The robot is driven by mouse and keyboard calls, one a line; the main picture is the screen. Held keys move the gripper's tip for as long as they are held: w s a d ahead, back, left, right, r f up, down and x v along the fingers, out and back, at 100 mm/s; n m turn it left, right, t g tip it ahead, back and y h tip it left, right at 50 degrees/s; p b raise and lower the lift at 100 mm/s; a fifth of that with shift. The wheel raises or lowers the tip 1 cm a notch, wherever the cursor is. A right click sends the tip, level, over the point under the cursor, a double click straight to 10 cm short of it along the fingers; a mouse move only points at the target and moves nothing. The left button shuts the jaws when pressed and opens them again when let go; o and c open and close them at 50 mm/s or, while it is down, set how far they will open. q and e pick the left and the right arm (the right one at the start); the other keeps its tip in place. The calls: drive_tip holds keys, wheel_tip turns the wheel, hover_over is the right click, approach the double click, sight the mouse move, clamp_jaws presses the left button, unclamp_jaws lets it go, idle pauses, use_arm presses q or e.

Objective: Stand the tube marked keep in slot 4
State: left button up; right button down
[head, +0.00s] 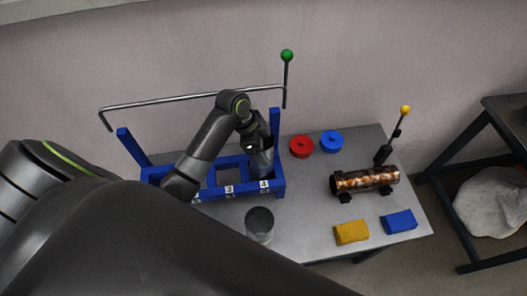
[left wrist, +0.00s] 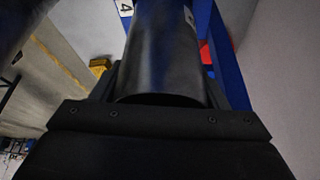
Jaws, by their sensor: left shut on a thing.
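The tube stands about upright at the slot marked 4 of the blue rack (head: 279,188). I cannot tell how deep its lower end sits. In the left wrist view the held tube (left wrist: 165,60) looks dark and fills the middle, between the jaws (left wrist: 163,88). A pale mark on its side is too small to read. The number 4 label (left wrist: 125,7) shows beside it. My right gripper is not in view.
A bent metal bar with a green knob (head: 287,55) spans above the rack. To the right are a red ring (head: 301,147), a blue ring (head: 332,142), a filled tube (head: 365,180) in a cradle, a yellow block (head: 351,232) and a blue block (head: 399,221).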

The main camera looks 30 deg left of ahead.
use_arm(q)
wheel_tip(320, 180, down, 4)
drive_tip(key=shift+r, duration=0.25)
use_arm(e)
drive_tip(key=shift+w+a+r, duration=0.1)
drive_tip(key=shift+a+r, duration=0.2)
use_arm(q)
drive_tip(key=shift+f, duration=0.15)
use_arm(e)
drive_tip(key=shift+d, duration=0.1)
use_arm(q)
drive_tip(key=o, duration=1.8)
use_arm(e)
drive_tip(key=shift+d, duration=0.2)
use_arm(q)
drive_tip(key=b+v, duration=0.1)
drive_tip(key=v, duration=0.9)
drive_tip(key=shift+a+r+b, duration=0.15)
drive_tip(key=shift+r+b, duration=0.15)
drive_tip(key=shift+r, duration=0.05)
drive_tip(key=shift+v, duration=0.8)
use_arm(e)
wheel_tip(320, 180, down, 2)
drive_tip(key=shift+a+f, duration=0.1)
